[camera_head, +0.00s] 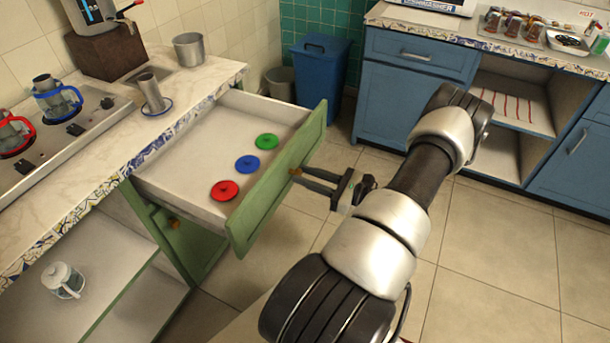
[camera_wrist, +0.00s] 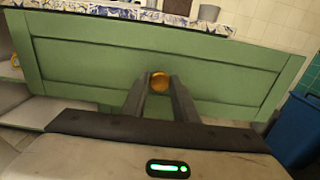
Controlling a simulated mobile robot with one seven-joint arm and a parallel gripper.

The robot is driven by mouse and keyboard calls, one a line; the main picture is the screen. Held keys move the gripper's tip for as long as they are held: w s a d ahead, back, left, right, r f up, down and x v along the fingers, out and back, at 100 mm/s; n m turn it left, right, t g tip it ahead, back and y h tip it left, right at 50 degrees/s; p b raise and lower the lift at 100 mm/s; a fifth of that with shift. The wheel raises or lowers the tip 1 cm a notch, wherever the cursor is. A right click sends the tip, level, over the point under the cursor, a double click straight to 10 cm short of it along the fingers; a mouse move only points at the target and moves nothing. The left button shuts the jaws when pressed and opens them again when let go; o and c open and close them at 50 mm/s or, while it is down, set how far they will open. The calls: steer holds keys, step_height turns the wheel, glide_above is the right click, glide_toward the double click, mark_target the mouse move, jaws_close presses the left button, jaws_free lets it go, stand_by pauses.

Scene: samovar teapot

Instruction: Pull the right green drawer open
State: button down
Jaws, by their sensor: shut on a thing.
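The green drawer (camera_head: 275,190) stands pulled well out from under the counter in the head view. Its white inside shows a red lid (camera_head: 225,191), a blue lid (camera_head: 247,164) and a green lid (camera_head: 267,141). My gripper (camera_head: 300,178) reaches its front from the right. In the wrist view the green drawer front (camera_wrist: 90,65) fills the middle, and my gripper (camera_wrist: 160,86) has its fingers on either side of the round orange knob (camera_wrist: 160,80). It is shut on the knob.
A marble counter (camera_head: 190,105) holds a metal pot (camera_head: 189,50), a metal cup and a stove with kettles. A white teapot (camera_head: 63,280) stands on the lower shelf. A blue bin (camera_head: 318,75) and blue cabinets stand behind. The tiled floor (camera_head: 490,240) at right is clear.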

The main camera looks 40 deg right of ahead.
steer(key=c, duration=1.4)
jaws_free()
steer(key=shift+c, duration=0.2)
steer(key=v, duration=1.7)
steer(key=shift+s+p, duration=0.2)
steer(key=shift+p, duration=0.15)
steer(key=shift+w+r, duration=0.1)
